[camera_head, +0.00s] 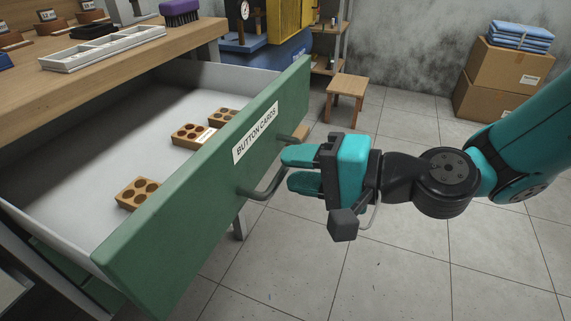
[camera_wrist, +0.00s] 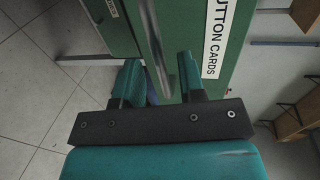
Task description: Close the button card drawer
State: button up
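The button card drawer (camera_head: 190,212) is pulled well out of the workbench. Its green front carries a white "BUTTON CARDS" label (camera_head: 256,132), which also shows in the wrist view (camera_wrist: 218,38). A grey bar handle (camera_head: 266,189) stands out from the front below the label. My gripper (camera_head: 290,170) is at the handle, pointing at the drawer front. In the wrist view its two teal fingers (camera_wrist: 160,78) are apart, and the handle bar (camera_wrist: 151,40) runs in line with the gap between them. I cannot tell whether the fingers touch the bar.
Several brown blocks with round holes, such as one block (camera_head: 138,193), lie in the drawer. The wooden workbench top (camera_head: 125,62) above holds a white tray (camera_head: 103,49) and a purple brush (camera_head: 180,12). A small stool (camera_head: 347,88) and cardboard boxes (camera_head: 508,68) stand behind. The tiled floor before the drawer is clear.

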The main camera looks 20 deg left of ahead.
jog(key=shift+x, duration=1.2)
grip_shut()
jog(key=shift+a, duration=0.1)
